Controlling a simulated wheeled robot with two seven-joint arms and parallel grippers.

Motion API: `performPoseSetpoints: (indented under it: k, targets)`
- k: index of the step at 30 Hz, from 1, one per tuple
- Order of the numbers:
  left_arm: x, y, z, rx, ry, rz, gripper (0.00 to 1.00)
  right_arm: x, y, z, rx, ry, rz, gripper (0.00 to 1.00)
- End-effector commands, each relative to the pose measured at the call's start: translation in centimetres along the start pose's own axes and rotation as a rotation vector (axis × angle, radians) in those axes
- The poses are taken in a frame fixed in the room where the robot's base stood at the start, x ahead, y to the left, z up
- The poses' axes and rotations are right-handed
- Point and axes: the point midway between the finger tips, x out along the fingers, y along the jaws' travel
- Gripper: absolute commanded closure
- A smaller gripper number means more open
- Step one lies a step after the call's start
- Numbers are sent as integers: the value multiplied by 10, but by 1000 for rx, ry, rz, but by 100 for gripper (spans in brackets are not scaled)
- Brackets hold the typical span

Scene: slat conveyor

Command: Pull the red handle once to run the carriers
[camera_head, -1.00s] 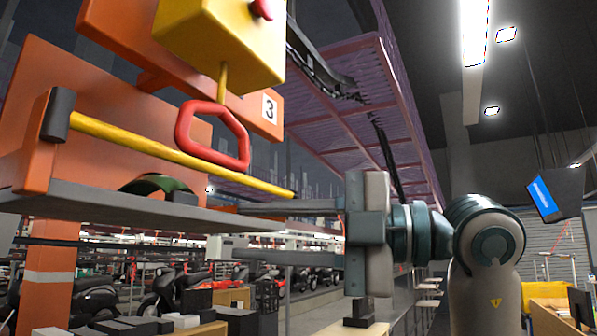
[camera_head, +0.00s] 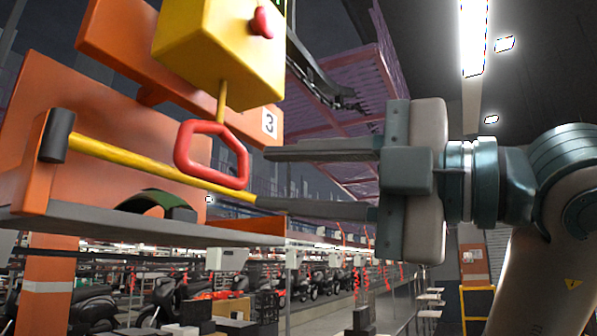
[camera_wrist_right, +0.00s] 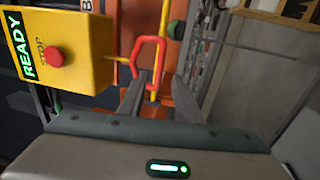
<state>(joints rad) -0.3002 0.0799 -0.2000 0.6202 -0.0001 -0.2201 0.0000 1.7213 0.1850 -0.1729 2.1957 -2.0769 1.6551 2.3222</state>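The red handle (camera_head: 183,150) is a closed loop hanging on a yellow rod below a yellow box (camera_head: 215,55). My right gripper (camera_head: 262,178) is open and empty, just right of the handle, its two fingers pointing left, one above the other. In the head view the fingertips end close to the loop's right side without visibly closing on it. In the right wrist view the handle (camera_wrist_right: 136,60) shows ahead, around the fingertips of the gripper (camera_wrist_right: 160,80); whether they touch cannot be told. My left gripper is not in view.
A yellow bar (camera_head: 150,165) runs behind the handle above a grey shelf (camera_head: 130,230). Orange panels (camera_head: 100,140) stand behind. The box carries a red stop button (camera_wrist_right: 53,56) and a lit READY sign (camera_wrist_right: 24,50).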

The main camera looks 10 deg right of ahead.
Motion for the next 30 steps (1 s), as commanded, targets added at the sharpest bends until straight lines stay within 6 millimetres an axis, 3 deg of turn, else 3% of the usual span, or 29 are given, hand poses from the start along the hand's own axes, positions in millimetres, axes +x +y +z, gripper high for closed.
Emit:
performPoseSetpoints:
  k: [10, 12, 15, 21, 29, 30]
  targets:
    - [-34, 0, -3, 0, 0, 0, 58, 53, 3, -1, 2, 4, -5, 69]
    - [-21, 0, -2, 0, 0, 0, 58, 63, -4, -1, 3, 3, -4, 69]
    - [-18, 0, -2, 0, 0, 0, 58, 75, -2, -1, 1, 2, -2, 69]
    - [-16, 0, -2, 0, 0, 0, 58, 88, -1, -1, 0, 2, -1, 69]
    - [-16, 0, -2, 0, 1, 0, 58, 89, 0, -1, 0, 2, 0, 69]
    - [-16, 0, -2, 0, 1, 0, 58, 89, 0, -1, -1, 2, 0, 74]
